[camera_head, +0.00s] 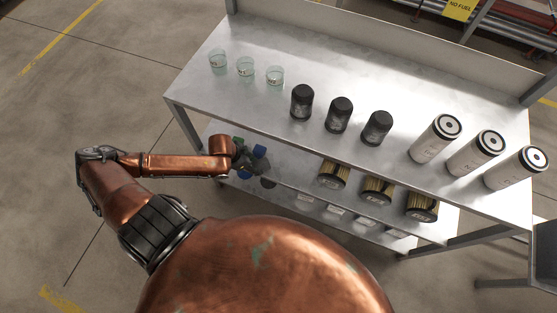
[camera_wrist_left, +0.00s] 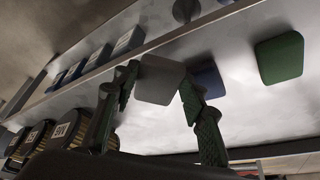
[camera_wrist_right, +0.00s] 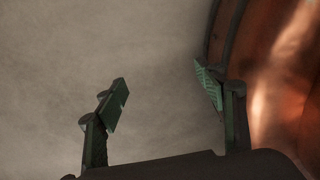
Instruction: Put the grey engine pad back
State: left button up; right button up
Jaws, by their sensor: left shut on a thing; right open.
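In the left wrist view, a grey engine pad (camera_wrist_left: 158,82) with rounded corners sits between the two green-padded fingers of my left gripper (camera_wrist_left: 160,88), which is shut on it. A blue pad (camera_wrist_left: 210,78) is just beyond the right finger, and a green pad (camera_wrist_left: 280,57) lies further right on the metal shelf. I cannot tell whether the grey pad touches the shelf. In the head view my left gripper (camera_head: 243,160) reaches under the tabletop near a blue pad (camera_head: 259,151); the grey pad is hard to make out there. My right gripper (camera_wrist_right: 162,92) is open and empty above bare floor.
The metal table (camera_head: 215,73) carries glass jars (camera_head: 246,67), black filters (camera_head: 339,115) and white filters (camera_head: 476,153) on top. Floor at left is clear.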

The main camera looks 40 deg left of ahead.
pick_arm(q)
jog(key=b, duration=0.2)
send_near(280, 163)
notch_tip(280, 163, down, 2)
jog(key=shift+w+f, duration=0.1)
jog(key=shift+w, duration=0.05)
jog(key=shift+w+d, duration=0.35)
jog(key=shift+w, duration=0.15)
jog(key=shift+w+d, duration=0.3)
jog(key=shift+w, duration=0.15)
jog(key=shift+s+a+f+b, duration=0.1)
jog(key=shift+s+f+b, duration=0.1)
jog(key=shift+f+b, duration=0.6)
jog(key=shift+f, duration=0.8)
pick_arm(e)
jog(key=w+f, duration=0.1)
jog(key=w+a+f, duration=0.1)
jog(key=f, duration=0.1)
jog(key=shift+w, duration=0.2)
pick_arm(q)
jog(key=shift+f, duration=0.1)
